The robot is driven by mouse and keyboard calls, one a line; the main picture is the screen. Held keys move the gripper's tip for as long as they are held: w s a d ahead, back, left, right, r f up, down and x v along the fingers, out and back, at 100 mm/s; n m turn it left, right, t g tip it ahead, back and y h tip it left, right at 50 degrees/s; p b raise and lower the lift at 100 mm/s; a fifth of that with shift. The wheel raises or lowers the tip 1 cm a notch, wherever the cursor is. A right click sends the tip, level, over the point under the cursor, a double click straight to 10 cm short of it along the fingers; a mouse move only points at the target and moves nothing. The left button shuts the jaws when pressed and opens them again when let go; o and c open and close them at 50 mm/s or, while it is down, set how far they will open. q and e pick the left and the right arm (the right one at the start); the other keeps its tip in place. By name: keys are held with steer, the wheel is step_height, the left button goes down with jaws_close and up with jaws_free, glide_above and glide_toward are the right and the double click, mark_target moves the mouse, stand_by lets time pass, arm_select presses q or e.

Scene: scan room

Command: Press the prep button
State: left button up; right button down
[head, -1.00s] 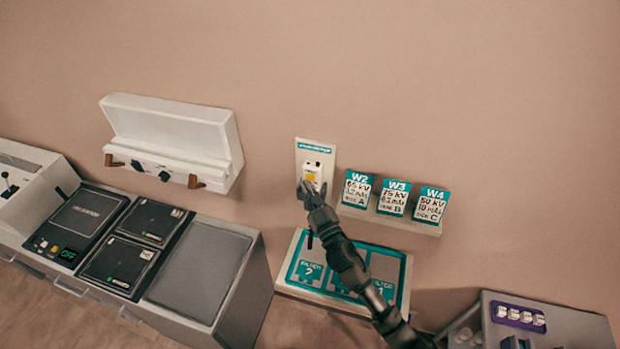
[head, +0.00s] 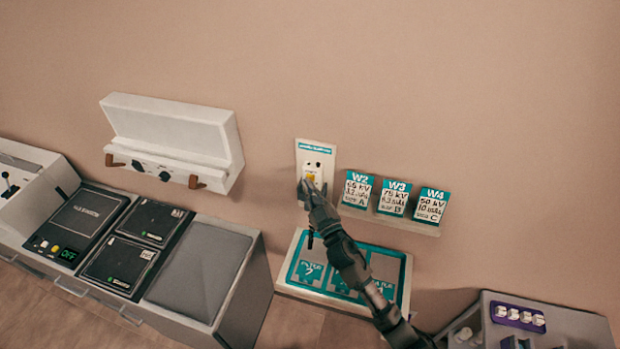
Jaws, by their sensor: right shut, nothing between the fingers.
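A white wall panel (head: 326,155) with a teal label strip hangs on the wall near the middle of the head view. A yellow button (head: 310,178) sits on its lower part, with small dark spots above it. My right gripper (head: 304,188) is shut and empty, with its fingertips at the lower edge of the yellow button. I cannot tell whether they touch it. The fingers hide the panel's lower part. My left gripper is not in view.
A shelf with cards W2 (head: 356,190), W3 (head: 394,198) and W4 (head: 432,205) is right of the panel. A teal filter tray (head: 290,278) lies below. A white wall box (head: 180,135) and a console (head: 205,275) stand left, a grey cart (head: 575,325) lower right.

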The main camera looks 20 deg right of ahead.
steer(key=shift+w+d, duration=0.3)
steer(key=shift+w, duration=0.1)
stand_by(0.8)
steer(key=shift+s+a, duration=0.55)
steer(key=shift+s, duration=0.25)
steer(key=shift+s+a+p, duration=0.15)
steer(key=shift+s+a, duration=0.6)
steer(key=shift+s, duration=0.3)
steer(key=shift+s+a+p, duration=0.15)
steer(key=shift+s+a, duration=0.55)
steer(key=shift+s, duration=0.3)
